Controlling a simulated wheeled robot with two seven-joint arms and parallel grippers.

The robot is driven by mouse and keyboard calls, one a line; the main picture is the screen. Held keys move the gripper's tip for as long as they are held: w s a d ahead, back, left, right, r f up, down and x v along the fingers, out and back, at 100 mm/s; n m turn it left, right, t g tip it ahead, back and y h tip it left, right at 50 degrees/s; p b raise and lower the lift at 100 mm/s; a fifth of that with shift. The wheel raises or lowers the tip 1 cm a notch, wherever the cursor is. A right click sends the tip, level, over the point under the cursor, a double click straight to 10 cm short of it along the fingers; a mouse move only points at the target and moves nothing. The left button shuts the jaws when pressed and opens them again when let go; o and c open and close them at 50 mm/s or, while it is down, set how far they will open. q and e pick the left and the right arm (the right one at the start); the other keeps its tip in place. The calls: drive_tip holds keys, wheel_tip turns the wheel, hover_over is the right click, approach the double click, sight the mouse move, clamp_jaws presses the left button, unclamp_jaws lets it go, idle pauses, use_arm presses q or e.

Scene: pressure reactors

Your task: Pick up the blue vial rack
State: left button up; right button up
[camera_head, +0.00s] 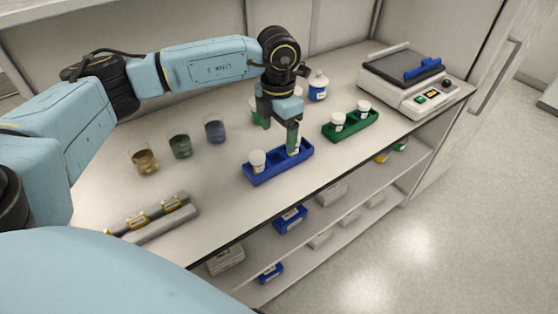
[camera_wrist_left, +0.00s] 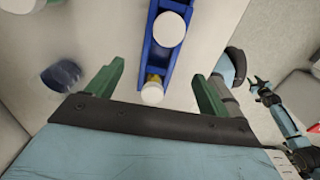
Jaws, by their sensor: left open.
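The blue vial rack (camera_head: 277,169) sits on the white bench top near its front edge. It holds two white-capped vials, one at its left end (camera_head: 257,160) and one toward its right end, partly hidden by a finger. My left gripper (camera_head: 279,134) points down over the rack's right part, its green fingers apart. In the left wrist view the rack (camera_wrist_left: 149,58) runs up the picture from between the open fingers (camera_wrist_left: 157,88), touching neither there. My right gripper seems to show small at the right of the wrist view (camera_wrist_left: 257,84); its opening is unclear.
A green rack (camera_head: 350,126) with two vials stands to the right. Beyond it is a balance-like device (camera_head: 415,82). Beakers (camera_head: 180,146) stand to the left, a white bottle (camera_head: 318,86) behind. A grey holder (camera_head: 160,215) lies front left. Lower shelves hold boxes.

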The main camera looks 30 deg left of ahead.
sight(279, 153)
use_arm(q)
wheel_tip(279, 153, down, 8)
drive_tip(key=shift+r, duration=0.15)
idle(0.3)
drive_tip(key=shift+w, duration=0.1)
drive_tip(key=c, duration=1.1)
